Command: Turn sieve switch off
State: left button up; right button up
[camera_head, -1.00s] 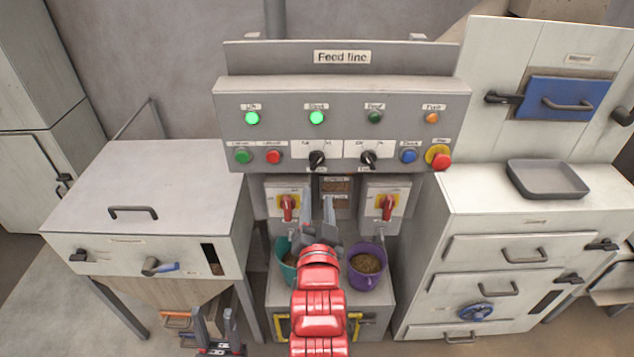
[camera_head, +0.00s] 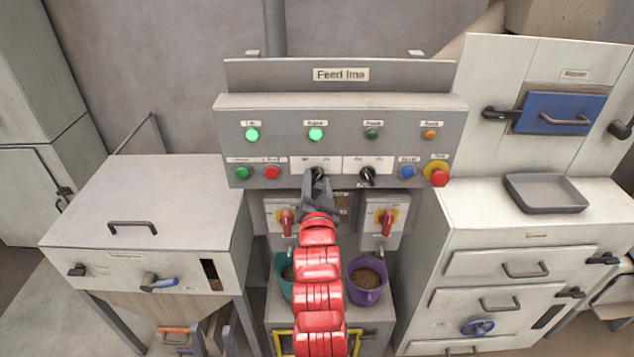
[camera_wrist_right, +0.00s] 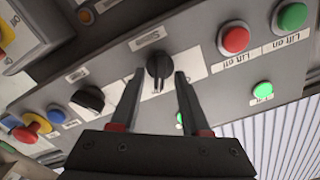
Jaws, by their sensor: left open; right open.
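The sieve switch is a black rotary knob (camera_head: 317,173) on a white plate in the middle of the grey control panel (camera_head: 342,110). It also shows in the right wrist view (camera_wrist_right: 158,68), under a label that seems to read "Sieve". My right gripper (camera_head: 318,185), on the red arm, is open at the knob. In the wrist view its fingers (camera_wrist_right: 156,85) stand on either side of the knob, with gaps visible. The green sieve lamp (camera_head: 316,134) is lit.
A second black knob (camera_head: 367,175) sits close to the right. A red lift button (camera_head: 271,172) and red emergency button (camera_head: 439,178) flank the switches. Below are two red-handled switches (camera_head: 287,222), (camera_head: 387,222) and a purple bucket (camera_head: 366,283).

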grip_shut()
jog(key=shift+f+n, duration=0.1)
jog(key=shift+n, duration=0.2)
jog(key=shift+a+n+b, duration=0.1)
jog(key=shift+n+b, duration=0.75)
jog(key=shift+n, duration=0.05)
jog(key=n+b, duration=0.1)
jog(key=n, duration=0.1)
jog(key=shift+f+n, duration=0.1)
jog(key=shift+n, duration=0.2)
jog(key=n+b, duration=0.1)
jog(key=n, duration=0.2)
jog(key=shift+a+n, duration=0.1)
jog(key=shift+n, duration=1.8)
